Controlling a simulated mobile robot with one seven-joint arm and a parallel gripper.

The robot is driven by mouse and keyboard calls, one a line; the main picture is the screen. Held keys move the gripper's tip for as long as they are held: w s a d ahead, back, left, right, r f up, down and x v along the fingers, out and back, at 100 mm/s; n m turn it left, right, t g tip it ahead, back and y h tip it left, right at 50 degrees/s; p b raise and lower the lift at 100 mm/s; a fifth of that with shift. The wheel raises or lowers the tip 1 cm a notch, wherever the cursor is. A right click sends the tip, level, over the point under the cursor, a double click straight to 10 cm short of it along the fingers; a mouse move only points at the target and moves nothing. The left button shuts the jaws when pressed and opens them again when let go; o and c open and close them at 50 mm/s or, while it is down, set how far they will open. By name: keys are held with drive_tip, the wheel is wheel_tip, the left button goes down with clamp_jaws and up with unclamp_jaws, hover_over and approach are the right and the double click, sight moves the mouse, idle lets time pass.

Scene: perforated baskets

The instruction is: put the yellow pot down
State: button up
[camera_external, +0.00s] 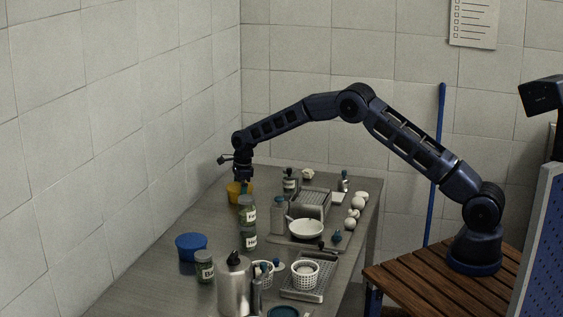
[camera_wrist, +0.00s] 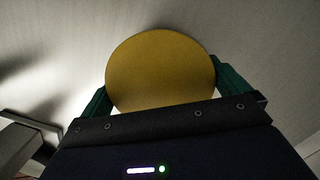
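The yellow pot (camera_external: 234,190) is at the far left part of the metal table in the external view, directly below my gripper (camera_external: 243,183). In the wrist view the yellow pot (camera_wrist: 160,72) shows as a round yellow disc between the two green fingers of my gripper (camera_wrist: 160,85). The fingers stand on either side of it and appear to touch its edges. The pot looks upright. Whether its base touches the table is hard to tell, as a jar partly hides it in the external view.
A blue pot (camera_external: 191,247) is nearer on the left. A white bowl (camera_external: 306,228) and a metal tray (camera_external: 310,203) are to the right. The table's left strip (camera_external: 170,225) is clear, beside the tiled wall.

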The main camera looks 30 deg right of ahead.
wheel_tip(320, 180, up, 12)
drive_tip(key=d, duration=0.1)
drive_tip(key=s+d+r+n+t, duration=0.1)
drive_tip(key=s+d+r+n, duration=0.15)
drive_tip(key=d+r, duration=0.55)
drive_tip(key=s+d+r+n, duration=0.2)
drive_tip(key=s+d+r, duration=0.1)
drive_tip(key=d+r, duration=0.55)
drive_tip(key=s+d+r+n+t, duration=0.1)
drive_tip(key=s+d+r+n, duration=0.1)
drive_tip(key=s+d+r, duration=0.45)
drive_tip(key=s+d+r+n, duration=0.3)
drive_tip(key=s+d, duration=0.4)
drive_tip(key=d, duration=0.3)
drive_tip(key=s+d+r+n+t, duration=0.1)
drive_tip(key=s+d+n, duration=0.1)
drive_tip(key=s+d, duration=0.5)
drive_tip(key=s+d+r+n, duration=0.1)
drive_tip(key=s+d+n, duration=0.25)
drive_tip(key=s, duration=0.65)
drive_tip(key=s+d+f+n, duration=0.2)
drive_tip(key=s+d+f, duration=0.1)
drive_tip(key=s, duration=0.6)
drive_tip(key=s+d+f+n+t+h, duration=0.1)
drive_tip(key=s+d+f+n, duration=0.2)
drive_tip(key=s, duration=0.6)
drive_tip(key=shift+s+d+f, duration=0.3)
drive_tip(key=shift+s+f, duration=0.05)
drive_tip(key=shift+f, duration=0.6)
